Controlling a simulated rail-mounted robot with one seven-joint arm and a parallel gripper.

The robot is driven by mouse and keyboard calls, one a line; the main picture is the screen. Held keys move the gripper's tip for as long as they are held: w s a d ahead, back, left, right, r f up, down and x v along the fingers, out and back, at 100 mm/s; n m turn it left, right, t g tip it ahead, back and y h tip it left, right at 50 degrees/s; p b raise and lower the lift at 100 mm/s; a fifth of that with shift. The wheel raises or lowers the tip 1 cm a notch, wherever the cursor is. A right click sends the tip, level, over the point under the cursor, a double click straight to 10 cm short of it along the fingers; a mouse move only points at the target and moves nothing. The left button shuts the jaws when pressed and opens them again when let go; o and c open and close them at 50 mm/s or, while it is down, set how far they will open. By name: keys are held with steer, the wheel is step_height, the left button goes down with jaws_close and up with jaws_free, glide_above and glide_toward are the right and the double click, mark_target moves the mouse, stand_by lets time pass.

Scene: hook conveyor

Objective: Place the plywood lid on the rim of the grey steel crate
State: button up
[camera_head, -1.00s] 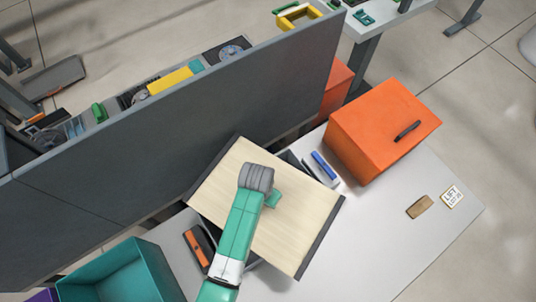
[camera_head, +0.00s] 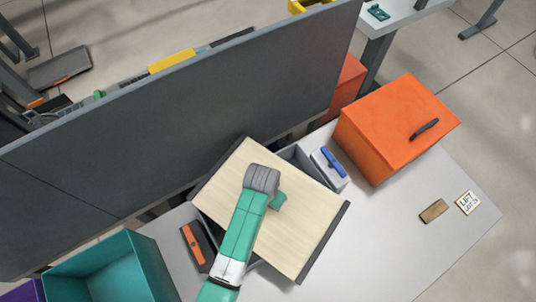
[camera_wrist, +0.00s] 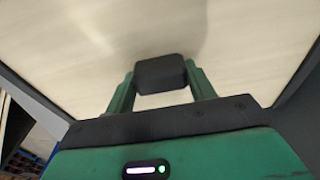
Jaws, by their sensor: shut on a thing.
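The plywood lid (camera_head: 297,228) is a pale wooden board with dark strips along two opposite edges. It lies turned at an angle over the grey steel crate (camera_head: 298,156), which it mostly hides; part of the crate shows past the lid's upper right edge. My gripper (camera_wrist: 161,90) is shut on the dark block-shaped handle (camera_wrist: 160,73) on the lid's face. In the head view my wrist hides the handle. The lid's face (camera_wrist: 235,45) fills most of the wrist view. I cannot tell whether the lid touches the rim.
A white box with a blue handle (camera_head: 333,160) stands right of the crate, near a large orange box (camera_head: 385,140). An orange-and-black item (camera_head: 195,243) and a teal bin (camera_head: 110,270) are at left. A tall grey panel (camera_head: 190,120) stands behind.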

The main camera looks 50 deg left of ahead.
steer(key=shift+f+b, duration=0.35)
steer(key=shift+f, duration=0.2)
steer(key=o, duration=1.6)
steer(key=shift+o, duration=0.2)
steer(key=r, duration=0.5)
steer(key=s+r, duration=0.1)
steer(key=r, duration=0.1)
steer(key=shift+d+r, duration=0.15)
steer(key=shift+r, duration=0.2)
